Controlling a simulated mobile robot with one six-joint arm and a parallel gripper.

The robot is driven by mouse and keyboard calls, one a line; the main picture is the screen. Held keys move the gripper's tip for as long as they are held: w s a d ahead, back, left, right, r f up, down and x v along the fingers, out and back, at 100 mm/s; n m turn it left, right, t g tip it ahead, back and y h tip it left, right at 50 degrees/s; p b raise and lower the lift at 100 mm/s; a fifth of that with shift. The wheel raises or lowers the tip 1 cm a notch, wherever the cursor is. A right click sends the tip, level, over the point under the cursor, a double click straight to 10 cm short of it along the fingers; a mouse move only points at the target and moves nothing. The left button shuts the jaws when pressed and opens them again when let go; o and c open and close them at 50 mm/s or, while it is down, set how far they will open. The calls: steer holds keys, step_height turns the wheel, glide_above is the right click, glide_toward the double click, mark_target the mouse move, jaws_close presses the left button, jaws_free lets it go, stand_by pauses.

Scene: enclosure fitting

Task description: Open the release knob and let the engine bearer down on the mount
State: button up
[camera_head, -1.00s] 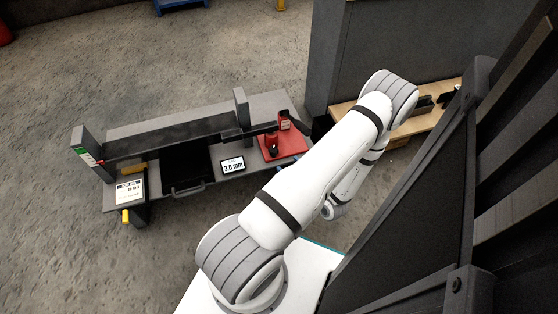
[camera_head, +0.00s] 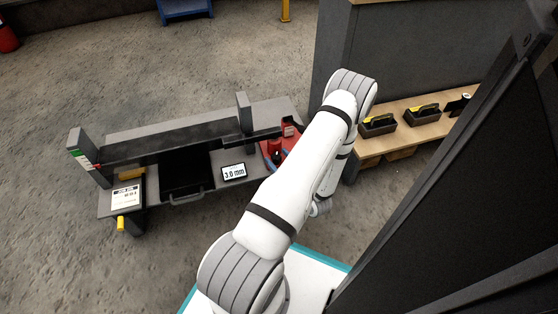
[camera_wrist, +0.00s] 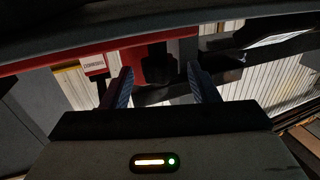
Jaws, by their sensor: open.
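A long dark beam (camera_head: 165,144), seemingly the engine bearer, spans the grey bench between a left upright (camera_head: 88,156) and a right post. Its fit on the mount cannot be made out. A red fixture (camera_head: 291,131) with a dark knob-like part (camera_head: 276,155) stands at the beam's right end, partly behind my arm. I cannot tell whether that part is the release knob. In the wrist view, my gripper (camera_wrist: 160,86) is open and empty, with blue fingertips apart. A red surface (camera_wrist: 125,62) and a dark block (camera_wrist: 157,62) lie beyond them. My arm hides the gripper in the head view.
A display (camera_head: 234,172) reads 3.0 mm. A card (camera_head: 126,195) and a yellow handle (camera_head: 120,223) are at the bench's left end. A wooden shelf (camera_head: 400,143) at right holds dark boxes with yellow tops. A dark panel stands close at right. Floor left of the bench is clear.

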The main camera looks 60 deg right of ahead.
steer(key=shift+c, duration=0.2)
steer(key=c, duration=0.9)
steer(key=shift+s+d+n+t+y, duration=0.1)
steer(key=shift+n+t+y, duration=0.35)
steer(key=shift+n+y, duration=0.55)
steer(key=shift+d+n+t+y, duration=0.1)
steer(key=shift+n+t+y, duration=0.45)
steer(key=shift+y, duration=0.75)
steer(key=o, duration=0.9)
steer(key=shift+o, duration=0.2)
steer(key=p+v, duration=0.3)
steer(key=v, duration=0.4)
steer(key=shift+s+a, duration=0.15)
steer(key=shift+s, duration=0.2)
